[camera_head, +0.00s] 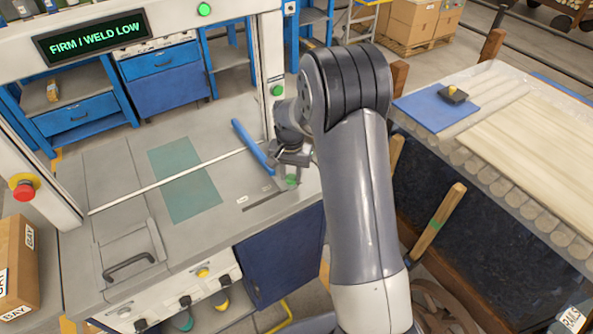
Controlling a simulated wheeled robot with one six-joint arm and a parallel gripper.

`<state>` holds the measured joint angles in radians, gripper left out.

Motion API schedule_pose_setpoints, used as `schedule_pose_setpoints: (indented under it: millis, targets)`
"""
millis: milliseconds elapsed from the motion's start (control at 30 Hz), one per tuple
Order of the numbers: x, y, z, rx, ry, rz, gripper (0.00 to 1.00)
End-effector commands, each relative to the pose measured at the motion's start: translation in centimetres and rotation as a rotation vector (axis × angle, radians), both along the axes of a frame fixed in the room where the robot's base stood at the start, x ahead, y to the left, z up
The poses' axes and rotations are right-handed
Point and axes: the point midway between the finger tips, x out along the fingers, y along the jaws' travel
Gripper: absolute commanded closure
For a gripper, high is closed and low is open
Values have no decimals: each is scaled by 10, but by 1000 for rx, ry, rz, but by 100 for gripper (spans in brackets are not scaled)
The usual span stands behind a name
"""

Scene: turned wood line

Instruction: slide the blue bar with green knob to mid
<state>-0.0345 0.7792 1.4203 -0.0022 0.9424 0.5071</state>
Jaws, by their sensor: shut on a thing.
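The blue bar (252,146) lies slanted across the right part of the grey machine top, its lower end running in under my gripper. The green knob (291,181) shows just below my gripper, close to a dark slot (262,199) in the machine top. My gripper (291,172) is at the knob and shut on it; the fingertips are small and partly hidden by my arm. Small white labels (242,199) lie beside the slot, too small to read.
A white rod (170,179) crosses the machine top over a teal patch (186,180). A white frame post (270,60) stands behind my gripper. A roller table (500,130) with planks is at right. A cardboard box (18,262) is at left.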

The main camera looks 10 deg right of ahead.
Motion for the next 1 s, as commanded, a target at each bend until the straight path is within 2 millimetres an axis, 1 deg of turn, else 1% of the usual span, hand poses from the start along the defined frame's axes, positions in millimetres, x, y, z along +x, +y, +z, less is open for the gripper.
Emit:
schedule_pose_setpoints:
  millis: [33,100,233,367,633,667,900,1000]
  targets:
    - [-4,15,-1,3,-1,7,100]
    - [-9,30,-1,3,-1,7,100]
    - [-16,51,0,2,-2,4,100]
    - [-19,59,0,2,-2,1,100]
    - [-19,58,1,2,-2,-1,100]
    - [-19,58,1,2,-2,-1,68]
    - [-19,58,0,2,-1,0,48]
    - [-19,58,0,2,-1,0,48]
